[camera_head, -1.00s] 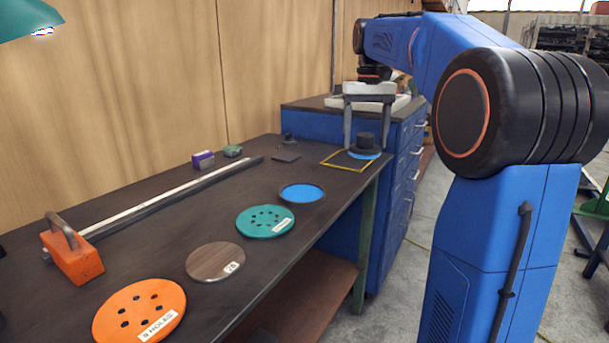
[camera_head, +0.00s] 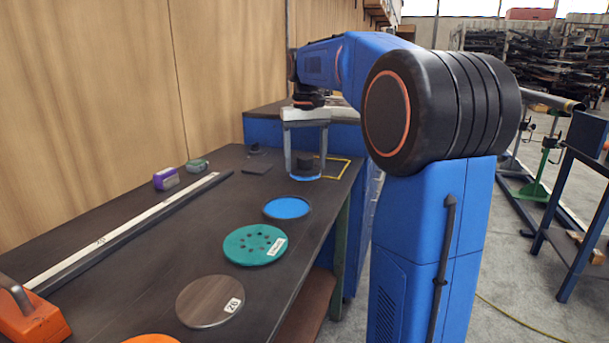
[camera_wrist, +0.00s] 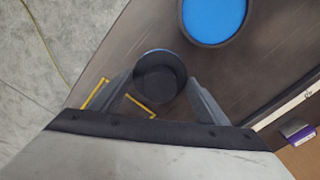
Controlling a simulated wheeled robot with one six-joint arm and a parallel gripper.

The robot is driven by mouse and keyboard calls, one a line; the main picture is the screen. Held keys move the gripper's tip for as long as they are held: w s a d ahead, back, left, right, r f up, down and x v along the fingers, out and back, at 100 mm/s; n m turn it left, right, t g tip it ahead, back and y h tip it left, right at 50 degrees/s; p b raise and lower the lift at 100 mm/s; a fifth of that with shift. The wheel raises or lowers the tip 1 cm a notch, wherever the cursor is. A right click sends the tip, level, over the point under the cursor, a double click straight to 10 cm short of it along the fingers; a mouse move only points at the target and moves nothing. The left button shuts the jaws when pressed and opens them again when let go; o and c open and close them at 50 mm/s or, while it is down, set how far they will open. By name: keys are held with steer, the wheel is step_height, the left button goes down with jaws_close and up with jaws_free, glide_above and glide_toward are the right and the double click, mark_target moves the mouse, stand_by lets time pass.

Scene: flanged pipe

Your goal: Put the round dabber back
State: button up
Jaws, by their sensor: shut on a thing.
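The round dabber (camera_head: 304,162) is a dark, round piece with a knob on top and some blue at its underside. My gripper (camera_head: 306,173) is shut on it, one finger on each side, pointing down over the far end of the bench. In the wrist view the dabber (camera_wrist: 160,73) sits dark between the fingers, its underside hidden. A yellow square outline (camera_head: 345,168) lies on the bench, partly behind and right of the dabber. I cannot tell the height of the dabber above the bench. A blue disc with a dark rim (camera_head: 287,207) lies nearer, apart from the dabber.
A green holed disc (camera_head: 255,245), a brown disc (camera_head: 210,301) and an orange disc (camera_head: 152,340) lie nearer. A long straight bar (camera_head: 130,230), an orange block (camera_head: 32,324), a purple block (camera_head: 166,179) and a dark square (camera_head: 257,168) lie to the left.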

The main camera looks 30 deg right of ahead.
mark_target(306, 173)
steer(key=shift+f, duration=2.15)
steer(key=shift+f, duration=0.1)
steer(key=o, duration=0.9)
step_height(306, 173, up, 12)
steer(key=shift+r, duration=0.1)
